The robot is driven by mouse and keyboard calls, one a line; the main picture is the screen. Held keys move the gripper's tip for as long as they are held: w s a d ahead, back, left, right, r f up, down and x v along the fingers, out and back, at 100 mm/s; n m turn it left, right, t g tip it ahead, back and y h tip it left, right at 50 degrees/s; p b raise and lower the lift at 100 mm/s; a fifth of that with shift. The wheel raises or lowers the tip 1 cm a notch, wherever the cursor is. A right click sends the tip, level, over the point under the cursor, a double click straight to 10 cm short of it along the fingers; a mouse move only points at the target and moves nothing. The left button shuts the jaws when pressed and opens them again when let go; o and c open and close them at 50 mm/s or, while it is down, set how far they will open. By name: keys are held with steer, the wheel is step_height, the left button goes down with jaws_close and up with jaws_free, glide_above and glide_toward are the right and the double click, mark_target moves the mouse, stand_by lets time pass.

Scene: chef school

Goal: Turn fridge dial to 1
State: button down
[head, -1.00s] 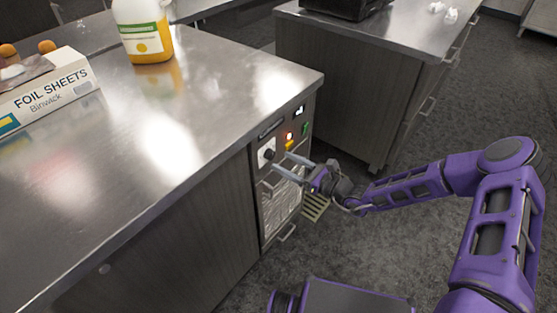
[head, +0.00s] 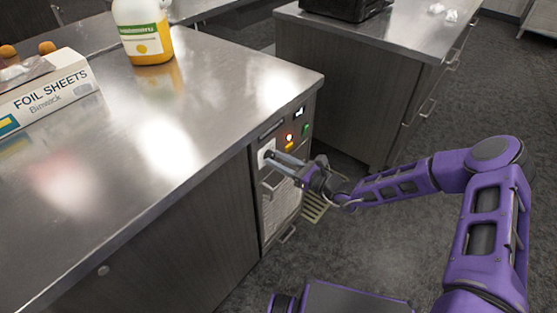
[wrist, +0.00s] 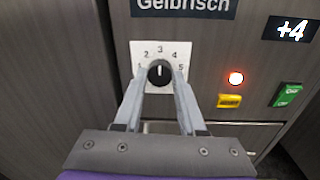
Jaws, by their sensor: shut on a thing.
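The fridge dial is a round black knob (wrist: 159,72) with a white pointer line, on a white plate (wrist: 160,49) marked 1 to 5 in the wrist view. Its pointer line points up, toward the 3. My gripper (wrist: 160,80) has one finger on each side of the knob and is shut on it. In the head view my gripper (head: 272,160) reaches the fridge front from the right, and its fingers hide most of the knob. The fridge panel (head: 295,125) is set in the end of the steel counter.
A red light (wrist: 236,78), a yellow switch (wrist: 229,101), a green switch (wrist: 287,95) and a "+4" display (wrist: 290,29) sit right of the dial. A handle (head: 272,187) is below. Another counter (head: 330,90) stands behind; open floor lies right.

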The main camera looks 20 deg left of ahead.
steer(key=shift+n+p, duration=0.3)
steer(key=shift+n, duration=0.1)
steer(key=n+p, duration=0.1)
steer(key=n, duration=0.1)
steer(key=shift+r+n+p, duration=0.15)
steer(key=shift+n+p, duration=0.2)
steer(key=shift+n, duration=0.05)
steer(key=n+p, duration=0.2)
steer(key=n, duration=0.2)
steer(key=n+p, duration=0.1)
steer(key=n, duration=0.3)
steer(key=shift+n+h+p, duration=0.3)
steer(key=shift+h+p, duration=0.05)
steer(key=shift+h, duration=0.05)
steer(key=shift+s+n+p, duration=0.1)
steer(key=shift+n+p, duration=0.35)
steer(key=shift+n, duration=1.25)
steer(key=shift+c, duration=2.4)
jaws_free()
